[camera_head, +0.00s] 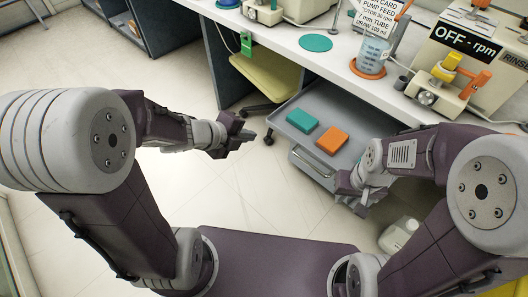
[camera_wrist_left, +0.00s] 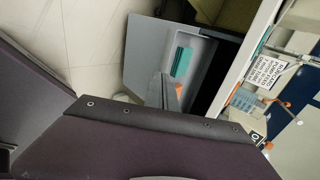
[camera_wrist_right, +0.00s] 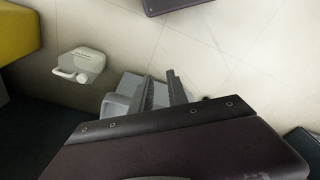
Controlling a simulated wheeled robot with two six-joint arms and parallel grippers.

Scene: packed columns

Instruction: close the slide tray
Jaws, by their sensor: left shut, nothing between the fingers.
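The slide tray (camera_head: 283,127) is a grey drawer pulled out from under the white bench, with a handle bar (camera_head: 312,170) along its front. A teal box (camera_head: 302,120) and an orange box (camera_head: 332,140) lie in it. The left wrist view shows the tray (camera_wrist_left: 143,55) too. My left gripper (camera_head: 246,138) is shut and empty, left of the tray and apart from it in the head view. My right gripper (camera_head: 360,205) is by the tray's right front end; its fingers (camera_wrist_right: 161,85) stand apart with nothing seen between them. My right arm hides the tray's right end, so I cannot tell whether they touch.
The bench (camera_head: 285,48) above carries a beaker (camera_head: 371,55), a teal disc (camera_head: 316,42) and a machine with an OFF-rpm label (camera_head: 465,45). A yellow-green chair (camera_head: 262,75) stands left of the tray. A white jug (camera_head: 398,235) is on the floor at right. The floor before the tray is clear.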

